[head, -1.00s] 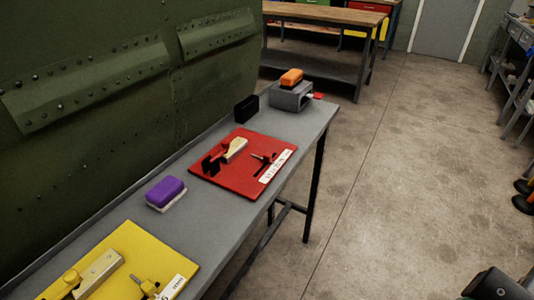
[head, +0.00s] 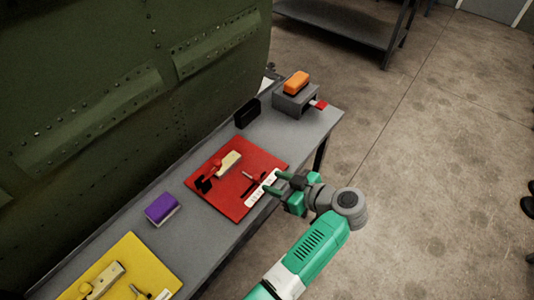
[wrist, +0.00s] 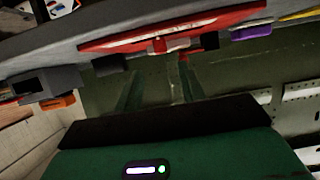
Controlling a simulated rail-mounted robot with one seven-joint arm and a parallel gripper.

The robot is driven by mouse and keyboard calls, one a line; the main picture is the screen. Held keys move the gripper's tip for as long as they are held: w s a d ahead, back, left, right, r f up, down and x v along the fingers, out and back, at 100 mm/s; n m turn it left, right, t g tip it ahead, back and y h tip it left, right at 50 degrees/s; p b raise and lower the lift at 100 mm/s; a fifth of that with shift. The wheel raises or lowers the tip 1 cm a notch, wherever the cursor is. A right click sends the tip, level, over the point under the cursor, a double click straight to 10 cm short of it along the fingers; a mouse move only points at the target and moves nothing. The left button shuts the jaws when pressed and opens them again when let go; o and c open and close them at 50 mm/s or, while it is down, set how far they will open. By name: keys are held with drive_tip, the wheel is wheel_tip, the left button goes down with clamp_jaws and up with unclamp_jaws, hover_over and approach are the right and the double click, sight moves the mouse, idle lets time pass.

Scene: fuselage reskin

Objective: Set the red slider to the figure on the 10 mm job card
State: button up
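The red board (head: 222,197) lies on the grey bench with a pale wooden block (head: 229,161), a red clamp-like part (head: 213,166) and a dark slot holding a small pin-like slider (head: 249,176). A white scale strip (head: 263,188) runs along its near right edge; its figures are too small to read. My green gripper (head: 272,183) is over that edge, close to the strip, and its two fingers are apart and empty. In the wrist view, the fingers (wrist: 158,90) are spread with the red board (wrist: 120,45) beyond them. I cannot identify the 10 mm job card.
A yellow board (head: 128,252), a purple-topped block (head: 161,208) and a black block (head: 247,113) are on the bench. A grey box (head: 293,101) with a red tab carries an orange block (head: 296,82). The green riveted panel (head: 110,110) borders the bench's left side.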

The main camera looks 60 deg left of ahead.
sight(255, 177)
drive_tip(key=b+x, duration=0.1)
drive_tip(key=x, duration=0.7)
drive_tip(key=shift+s+d+f, duration=0.1)
drive_tip(key=shift+d+f, duration=0.1)
clamp_jaws()
